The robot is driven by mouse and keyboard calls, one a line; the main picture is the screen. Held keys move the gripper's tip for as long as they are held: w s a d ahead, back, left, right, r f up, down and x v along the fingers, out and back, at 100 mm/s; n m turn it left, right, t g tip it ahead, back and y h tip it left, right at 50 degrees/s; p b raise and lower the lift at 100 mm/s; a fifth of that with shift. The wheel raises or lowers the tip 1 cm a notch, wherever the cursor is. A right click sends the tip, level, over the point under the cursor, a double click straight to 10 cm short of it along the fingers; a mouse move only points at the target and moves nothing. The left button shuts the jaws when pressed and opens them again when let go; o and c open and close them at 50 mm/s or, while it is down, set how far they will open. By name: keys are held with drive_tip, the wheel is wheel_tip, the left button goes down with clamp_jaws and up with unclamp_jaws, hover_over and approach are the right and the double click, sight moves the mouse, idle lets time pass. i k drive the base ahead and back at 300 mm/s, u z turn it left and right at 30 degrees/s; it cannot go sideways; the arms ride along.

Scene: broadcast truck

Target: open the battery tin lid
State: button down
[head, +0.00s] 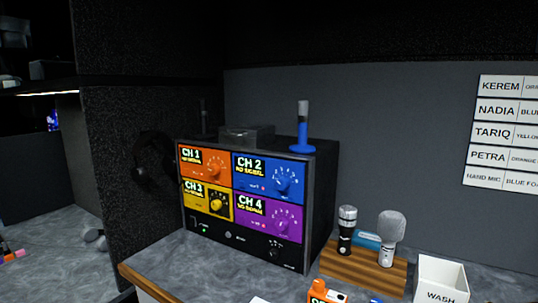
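No thing is clearly marked as the battery tin. A dark grey, box-like thing (247,135) with a paler top edge sits on the black four-channel receiver (318,210); I cannot tell whether it is the tin or whether it has a lid. An orange thing with lettering (322,293) is cut off by the bottom edge of the head view. My gripper is not in view.
A blue-based microphone (302,135) stands on the receiver. A wooden block (350,268) holds a dark microphone (346,232) and a grey one (389,240). A white "WASH" box (441,283) stands right of it. Headphones (152,162) hang left. Name labels (503,133) are on the wall.

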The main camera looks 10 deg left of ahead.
sight(234, 130)
drive_tip(key=z, duration=1.2)
drive_tip(key=k, duration=1.4)
drive_tip(key=u, duration=1.35)
drive_tip(key=i, duration=1)
drive_tip(key=z, duration=0.05)
